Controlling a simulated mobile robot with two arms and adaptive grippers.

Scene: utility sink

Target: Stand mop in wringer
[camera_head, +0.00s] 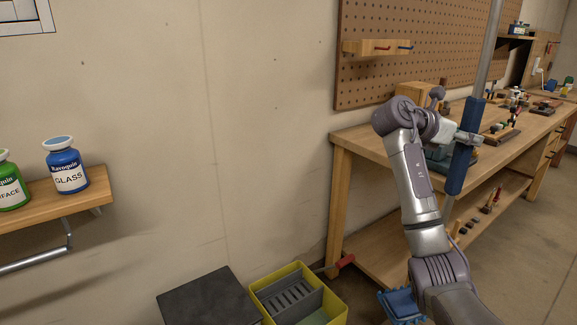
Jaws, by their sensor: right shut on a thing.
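My right gripper (468,138) is shut on the blue grip of the mop (463,165). Its grey pole rises past the top edge, leaning a little to the right. Lower down, the pole passes behind my right arm. A blue piece (402,306) at the bottom edge, left of my arm, looks like the mop head and is partly hidden. The yellow bucket (338,301) stands at the bottom, cut off by the frame edge. The grey slotted wringer (290,299) sits in it, with a red-ended lever (346,261) on the right. The blue piece is right of the bucket, apart from it in the picture. My left gripper is out of view.
A wooden workbench (368,148) with tools stands behind my right arm, below a pegboard (400,75). A dark flat-topped box (208,298) is left of the bucket. A wall shelf (100,193) at the left holds a blue jar (66,168) and a green one (10,185).

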